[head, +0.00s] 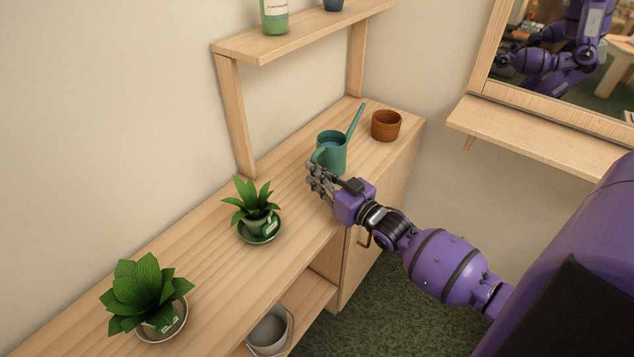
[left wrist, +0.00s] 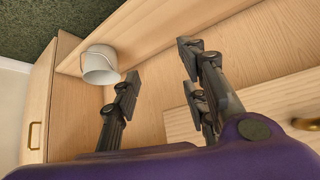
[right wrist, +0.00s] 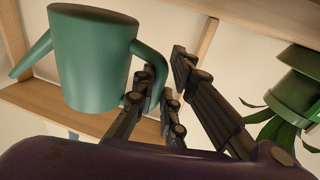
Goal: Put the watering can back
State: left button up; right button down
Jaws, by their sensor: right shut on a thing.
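The teal watering can (head: 332,153) is upright at the far end of the wooden cabinet top (head: 207,235), its spout pointing up toward the back right. It fills the left of the right wrist view (right wrist: 92,60). My right gripper (head: 318,180) is at the near side of the can, its fingers (right wrist: 160,82) shut on the handle. I cannot tell whether the can's base touches the wood. My left gripper (left wrist: 160,72) shows only in the left wrist view, fingers apart and empty, facing the open shelf space of the cabinet.
A brown ribbed pot (head: 386,125) stands just right of the can. Two potted plants, one nearer the can (head: 255,215) and one in front (head: 148,295), stand on saucers. A white bucket (head: 268,332) sits below.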

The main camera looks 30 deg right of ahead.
jog(key=shift+a+f, duration=0.1)
jog(key=shift+f, duration=1)
jog(key=shift+f, duration=0.15)
jog(key=c, duration=1.8)
grip_release()
jog(key=shift+s+f, duration=0.1)
